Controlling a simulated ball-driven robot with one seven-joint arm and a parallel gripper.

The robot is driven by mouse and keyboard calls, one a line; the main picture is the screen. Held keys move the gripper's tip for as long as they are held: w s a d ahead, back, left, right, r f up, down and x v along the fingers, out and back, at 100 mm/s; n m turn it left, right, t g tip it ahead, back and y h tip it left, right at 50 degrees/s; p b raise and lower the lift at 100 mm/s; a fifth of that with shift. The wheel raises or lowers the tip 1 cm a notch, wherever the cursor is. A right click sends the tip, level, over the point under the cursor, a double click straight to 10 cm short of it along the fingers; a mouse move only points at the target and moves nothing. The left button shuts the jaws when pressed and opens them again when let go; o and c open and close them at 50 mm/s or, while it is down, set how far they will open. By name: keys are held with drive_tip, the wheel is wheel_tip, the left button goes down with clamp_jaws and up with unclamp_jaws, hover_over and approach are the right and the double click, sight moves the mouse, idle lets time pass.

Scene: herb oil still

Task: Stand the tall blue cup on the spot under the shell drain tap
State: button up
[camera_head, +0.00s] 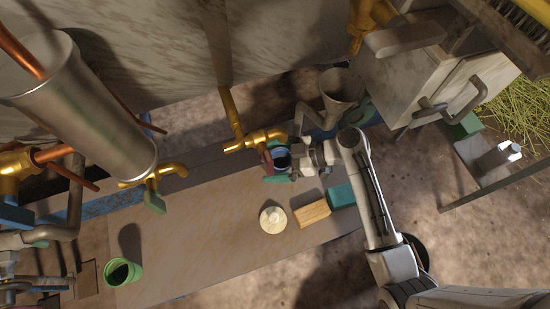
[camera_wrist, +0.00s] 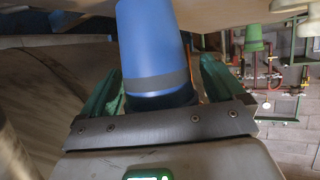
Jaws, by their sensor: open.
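The tall blue cup (camera_head: 281,158) is by the brass tap with the red handle (camera_head: 256,141), above or on the bench; its base contact is hidden. In the wrist view the blue cup (camera_wrist: 152,45), with a grey band, stands between the green fingers of my gripper (camera_wrist: 160,88). My gripper (camera_head: 279,166) is open around it in the head view; whether a finger touches it I cannot tell. Another brass tap with a green handle (camera_head: 153,183) sits below the metal shell (camera_head: 85,100), left of the cup. I cannot tell a marked spot under it.
On the bench (camera_head: 200,240) are a whitish round object (camera_head: 272,219), a wooden block (camera_head: 312,212), a teal block (camera_head: 341,196) and a green cup (camera_head: 122,272) at far left. A funnel (camera_head: 338,90) stands behind my gripper. The bench's middle left is clear.

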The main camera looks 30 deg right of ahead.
drive_tip(key=shift+p+v, duration=0.75)
drive_tip(key=shift+v, duration=3.05)
